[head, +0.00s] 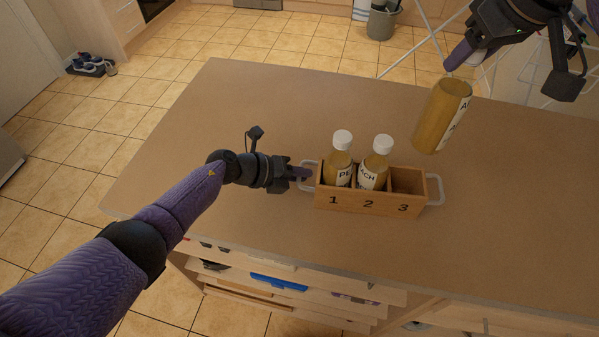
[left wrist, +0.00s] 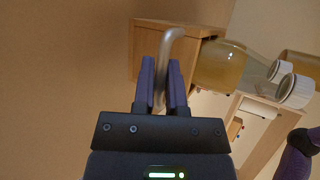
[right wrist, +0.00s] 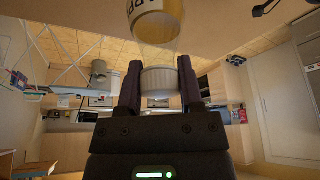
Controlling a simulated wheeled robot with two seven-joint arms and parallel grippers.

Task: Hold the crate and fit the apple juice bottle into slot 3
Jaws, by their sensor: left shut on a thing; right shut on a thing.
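The wooden crate (head: 369,203) stands on the counter with slots numbered 1, 2 and 3. Bottles stand in slot 1 (head: 338,165) and slot 2 (head: 374,168); slot 3 (head: 408,182) is empty. My left gripper (head: 303,173) is shut on the crate's left handle (left wrist: 168,60), seen between its fingers in the left wrist view. My right gripper (head: 476,55) is shut on the white cap (right wrist: 159,82) of the apple juice bottle (head: 441,118). It holds this bottle tilted in the air, above and to the right of slot 3. The bottle's label is partly visible.
The brown counter (head: 255,110) is clear around the crate. The crate's right handle (head: 436,190) is free. Open drawers (head: 285,283) show below the counter's front edge. A drying rack (head: 430,40) and a grey bin (head: 382,22) stand on the floor behind.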

